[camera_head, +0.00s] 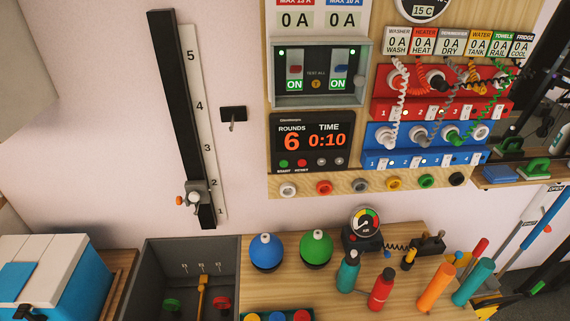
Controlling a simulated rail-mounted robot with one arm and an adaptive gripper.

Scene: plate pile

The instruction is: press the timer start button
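The timer (312,146) is a black box on the wooden wall panel. Its display reads ROUNDS 6 and TIME 0:10 in orange digits. The green start button (284,163) is at its lower left, with the label START under it. The red reset button (301,163) is just to its right, and two grey buttons are further right. Nothing covers the start button. I do not see my gripper in this view.
Above the timer is a switch box (368,75) with two switches marked ON. Red (385,108) and blue socket strips with coiled cables are to the right. The counter (228,284) below holds blue and green domes, bottles and a gauge. A grey sink (150,285) is at left.

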